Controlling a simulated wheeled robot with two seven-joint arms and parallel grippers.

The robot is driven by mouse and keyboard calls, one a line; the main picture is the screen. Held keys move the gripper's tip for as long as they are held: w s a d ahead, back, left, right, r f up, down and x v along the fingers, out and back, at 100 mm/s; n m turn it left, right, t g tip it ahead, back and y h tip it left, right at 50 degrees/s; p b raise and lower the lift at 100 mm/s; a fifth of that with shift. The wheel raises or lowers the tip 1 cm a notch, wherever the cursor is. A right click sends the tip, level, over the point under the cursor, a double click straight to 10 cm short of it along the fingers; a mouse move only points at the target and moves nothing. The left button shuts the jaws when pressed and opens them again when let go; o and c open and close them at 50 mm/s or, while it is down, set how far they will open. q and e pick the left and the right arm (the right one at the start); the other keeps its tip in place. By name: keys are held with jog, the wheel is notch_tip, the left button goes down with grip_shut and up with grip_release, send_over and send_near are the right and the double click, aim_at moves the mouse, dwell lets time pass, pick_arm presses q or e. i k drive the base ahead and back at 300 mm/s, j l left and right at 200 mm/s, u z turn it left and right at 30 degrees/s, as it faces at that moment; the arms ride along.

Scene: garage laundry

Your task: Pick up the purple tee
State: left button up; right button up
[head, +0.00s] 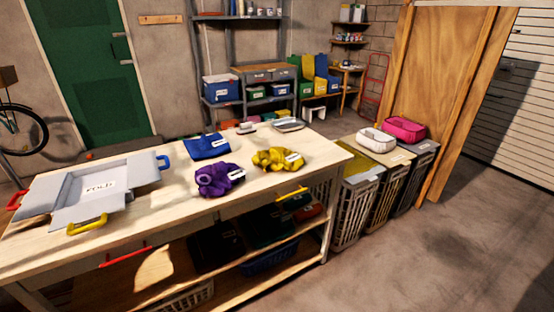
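The purple tee (214,180) lies bunched up on the wooden table (140,243), near the middle of its top. It has a white label on its right side. A folded blue garment (207,147) lies just behind it, and a bunched yellow garment (273,159) lies to its right; both have white labels. Neither of my grippers is in the head view, so I cannot see their state. Nothing covers the purple tee.
A grey folding board (125,174) with coloured handles fills the table's left part. Small items, including a grey one (287,125), lie at the back edge. Several hampers (354,205) stand right of the table, two with bundles on top. The floor at right is clear.

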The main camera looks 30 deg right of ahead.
aim_at(217, 178)
jog(key=i+l+z, duration=0.2)
jog(key=z, duration=0.2)
jog(key=i+l+z, duration=0.1)
jog(key=z, duration=0.35)
jog(key=i+z, duration=0.4)
jog(key=k+j, duration=0.05)
